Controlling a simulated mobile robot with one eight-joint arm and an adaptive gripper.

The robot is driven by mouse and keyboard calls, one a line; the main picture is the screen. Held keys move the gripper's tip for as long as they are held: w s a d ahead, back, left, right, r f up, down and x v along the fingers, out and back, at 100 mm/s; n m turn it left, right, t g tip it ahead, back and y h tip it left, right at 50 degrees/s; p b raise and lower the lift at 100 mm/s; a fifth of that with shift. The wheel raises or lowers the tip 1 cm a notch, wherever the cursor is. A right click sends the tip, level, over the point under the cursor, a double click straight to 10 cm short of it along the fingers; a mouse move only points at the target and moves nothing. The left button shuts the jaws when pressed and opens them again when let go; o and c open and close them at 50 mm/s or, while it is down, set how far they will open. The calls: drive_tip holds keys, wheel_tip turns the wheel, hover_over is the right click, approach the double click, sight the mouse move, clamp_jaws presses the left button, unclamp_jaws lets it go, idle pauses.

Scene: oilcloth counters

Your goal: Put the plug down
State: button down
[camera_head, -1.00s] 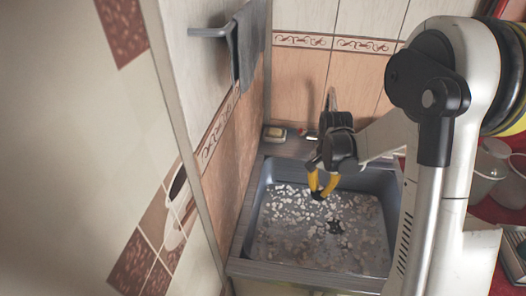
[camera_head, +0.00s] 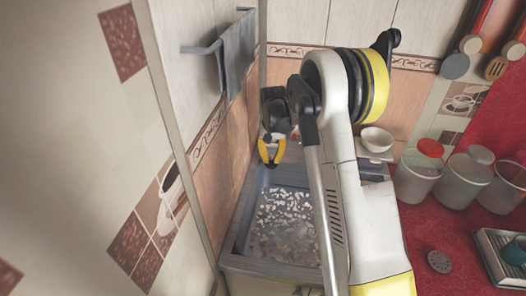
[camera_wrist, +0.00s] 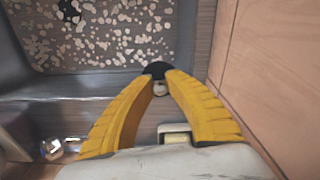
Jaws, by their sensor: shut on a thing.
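The plug (camera_wrist: 157,69) is a small dark round piece between my fingertips in the wrist view. My gripper (camera_head: 270,164) has yellow fingers and is shut on it; the fingers also show in the wrist view (camera_wrist: 158,76). In the head view my gripper hangs over the back left of the grey sink (camera_head: 236,238). In the wrist view the plug appears over the sink's back ledge (camera_wrist: 190,62), beside the basin. I cannot tell its height above the ledge. The dark drain (camera_wrist: 68,10) shows in the speckled basin floor.
A pale soap bar (camera_wrist: 175,133) and a shiny metal part (camera_wrist: 52,149) lie near my fingers. The tiled wall (camera_wrist: 265,75) is close on the right there. A white bowl (camera_head: 376,139), lidded containers (camera_head: 417,180) and a grey disc (camera_head: 439,261) are right of my arm.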

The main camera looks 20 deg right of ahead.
drive_tip(key=w, duration=0.3)
drive_tip(key=w+d+b, duration=0.1)
drive_tip(key=w, duration=0.2)
drive_tip(key=w+d, duration=0.1)
drive_tip(key=w, duration=0.2)
drive_tip(key=shift+w, duration=0.2)
drive_tip(key=shift+w+f+b, duration=0.1)
drive_tip(key=shift+w+b, duration=0.25)
drive_tip(key=shift+b, duration=0.05)
drive_tip(key=shift+s+f+b, duration=0.1)
drive_tip(key=shift+f+b, duration=0.55)
drive_tip(key=shift+f, duration=0.95)
drive_tip(key=shift+f, duration=0.1)
drive_tip(key=shift+f, duration=0.15)
drive_tip(key=c, duration=1.4)
unclamp_jaws()
wheel_tip(320, 180, up, 12)
drive_tip(key=p, duration=0.3)
drive_tip(key=shift+s+r, duration=0.15)
drive_tip(key=shift+r, duration=0.1)
